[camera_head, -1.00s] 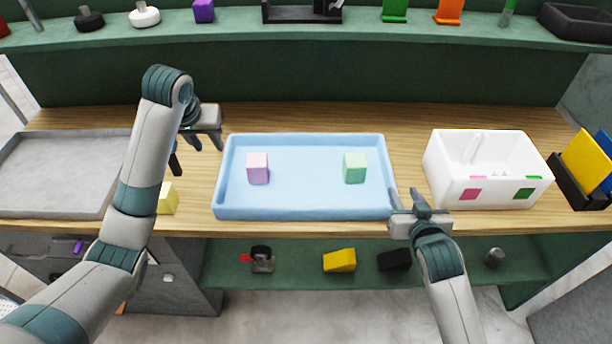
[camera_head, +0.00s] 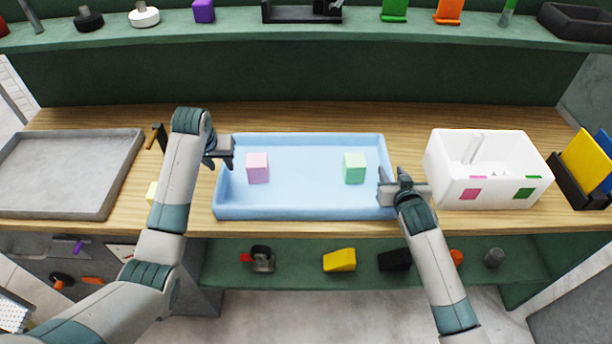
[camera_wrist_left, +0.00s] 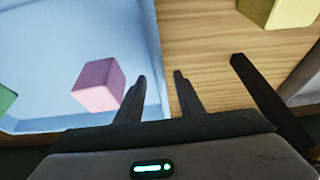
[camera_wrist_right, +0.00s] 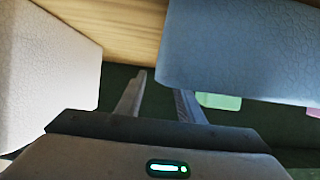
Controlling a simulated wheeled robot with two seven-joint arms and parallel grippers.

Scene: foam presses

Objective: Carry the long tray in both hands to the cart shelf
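The long light-blue tray (camera_head: 300,212) lies on the wooden bench, with a pink block (camera_head: 257,167) and a green block (camera_head: 355,167) inside. My left gripper (camera_head: 222,150) is open at the tray's left wall. In the left wrist view its two fingers (camera_wrist_left: 158,90) are apart, one on the tray side and one over the wood, with the wall (camera_wrist_left: 156,50) between them. My right gripper (camera_head: 399,180) is open at the tray's right wall. In the right wrist view its fingers (camera_wrist_right: 162,98) are apart near the wall (camera_wrist_right: 235,50); contact is unclear.
A white bin (camera_head: 490,195) stands close right of the tray. A grey tray (camera_head: 70,212) lies at the left. A yellow block (camera_wrist_left: 278,10) sits near my left gripper, partly hidden by my arm in the head view. A green shelf (camera_head: 300,32) runs behind.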

